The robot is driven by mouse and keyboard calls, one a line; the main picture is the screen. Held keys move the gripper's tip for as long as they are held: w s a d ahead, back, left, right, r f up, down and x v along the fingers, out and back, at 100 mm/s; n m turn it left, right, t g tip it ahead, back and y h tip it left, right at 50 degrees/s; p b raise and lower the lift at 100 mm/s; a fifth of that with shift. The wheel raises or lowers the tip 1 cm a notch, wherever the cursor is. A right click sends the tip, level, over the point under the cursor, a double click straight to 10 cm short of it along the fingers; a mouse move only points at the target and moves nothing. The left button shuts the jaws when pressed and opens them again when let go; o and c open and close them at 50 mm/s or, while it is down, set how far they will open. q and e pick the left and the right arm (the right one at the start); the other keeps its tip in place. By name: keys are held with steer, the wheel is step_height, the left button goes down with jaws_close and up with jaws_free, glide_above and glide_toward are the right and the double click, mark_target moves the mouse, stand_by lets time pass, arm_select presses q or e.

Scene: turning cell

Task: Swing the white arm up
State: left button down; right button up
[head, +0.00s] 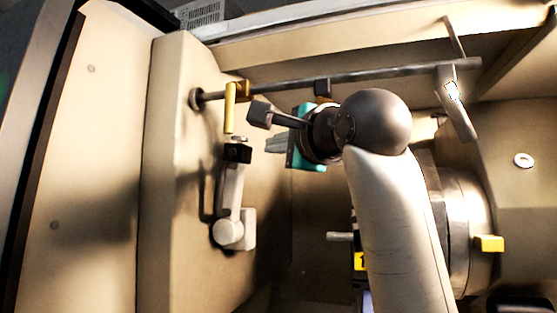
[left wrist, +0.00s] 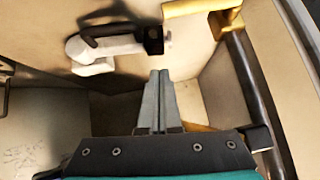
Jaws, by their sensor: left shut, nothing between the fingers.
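The white arm (head: 231,192) is on the left wall in the head view, with its round white pivot at the bottom and a black block (head: 238,153) at its upper end. In the left wrist view the white arm (left wrist: 108,46) lies across the upper left, its black block (left wrist: 153,40) at the right end. My left gripper (head: 276,145) has grey fingers and a teal body. Its fingers (left wrist: 159,75) are shut and empty, pointing at the wall just right of the black block in the head view. I see no contact with the arm. My right gripper is not in view.
A dark rail (head: 290,83) runs above the gripper, with a yellow bracket (head: 230,107) near its left end and a grey bracket (head: 455,100) at its right. A round metal chuck (head: 458,225) with a yellow block (head: 489,243) is at the right, behind my arm.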

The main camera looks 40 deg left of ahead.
mark_target(243, 145)
arm_select(q)
steer(key=p+x, duration=0.2)
steer(key=x, duration=0.6)
steer(key=shift+w+r, duration=0.1)
steer(key=shift+w+a, duration=0.35)
steer(key=shift+a, duration=0.3)
steer(key=shift+s+a+r, duration=0.2)
steer(key=shift+a+r, duration=0.05)
steer(key=shift+a, duration=0.3)
steer(key=shift+s+a+r, duration=0.25)
steer(key=shift+a+r, duration=0.05)
steer(key=shift+a, duration=0.3)
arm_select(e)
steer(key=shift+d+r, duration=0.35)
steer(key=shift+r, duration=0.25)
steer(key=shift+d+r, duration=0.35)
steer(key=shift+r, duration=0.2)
arm_select(q)
steer(key=shift+d+f, duration=0.1)
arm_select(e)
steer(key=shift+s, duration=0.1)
